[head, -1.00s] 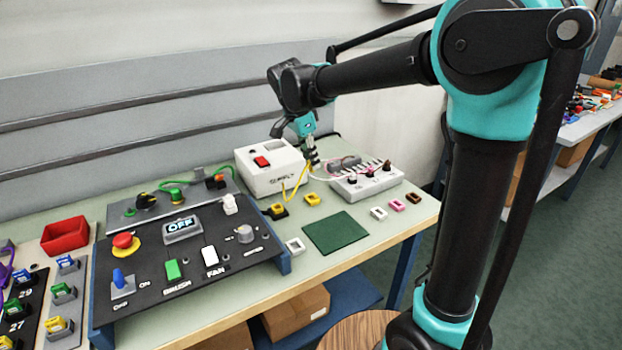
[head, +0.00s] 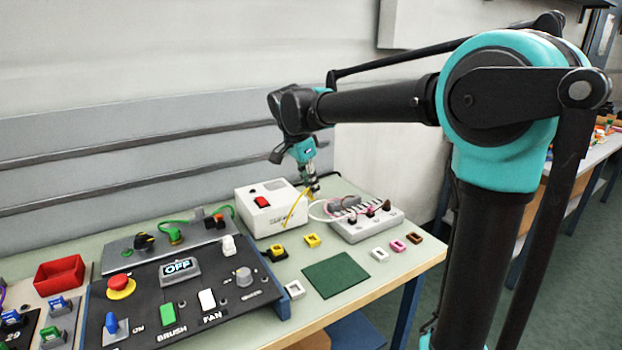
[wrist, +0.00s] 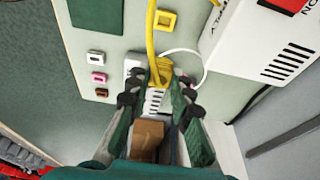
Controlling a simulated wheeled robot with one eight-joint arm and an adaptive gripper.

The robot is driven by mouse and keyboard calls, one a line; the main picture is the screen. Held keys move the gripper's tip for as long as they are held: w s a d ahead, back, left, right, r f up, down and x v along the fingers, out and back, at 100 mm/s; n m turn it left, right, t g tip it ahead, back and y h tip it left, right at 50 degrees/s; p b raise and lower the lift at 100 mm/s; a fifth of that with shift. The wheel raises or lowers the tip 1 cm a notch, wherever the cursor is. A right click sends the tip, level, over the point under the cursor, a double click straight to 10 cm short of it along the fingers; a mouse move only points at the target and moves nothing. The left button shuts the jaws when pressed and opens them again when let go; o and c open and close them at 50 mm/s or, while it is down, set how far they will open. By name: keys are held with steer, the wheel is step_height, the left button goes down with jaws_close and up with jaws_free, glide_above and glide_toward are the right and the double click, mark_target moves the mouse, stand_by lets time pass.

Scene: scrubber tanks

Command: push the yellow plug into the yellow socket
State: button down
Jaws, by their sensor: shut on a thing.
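My gripper (head: 313,187) hangs at the back of the table, between the white supply box and the white strip. Its fingers (wrist: 160,98) are shut on the yellow plug (wrist: 161,72), from which a yellow cord (wrist: 151,35) runs away. In the head view the plug is too small to make out clearly, but its cord (head: 295,207) shows. A yellow square frame, apparently the yellow socket (head: 312,240), lies on the table in front of the gripper; it also shows in the wrist view (wrist: 166,20). The plug is apart from it.
The white supply box (head: 262,212) stands left of the gripper, the white strip (head: 368,224) with several plugs to its right. White (head: 379,255), pink (head: 397,246) and brown (head: 413,237) frames and a green mat (head: 337,275) lie in front. A black-and-yellow block (head: 276,254) sits left.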

steer(key=shift+f, duration=0.2)
steer(key=s+a+f, duration=0.1)
steer(key=s+a, duration=0.5)
steer(key=a, duration=0.4)
steer(key=shift+s+f, duration=0.15)
steer(key=shift+s, duration=0.25)
steer(key=shift+f, duration=0.15)
steer(key=shift+f, duration=4.9)
steer(key=shift+f, duration=0.25)
steer(key=shift+f, duration=0.35)
steer(key=shift+f, duration=0.35)
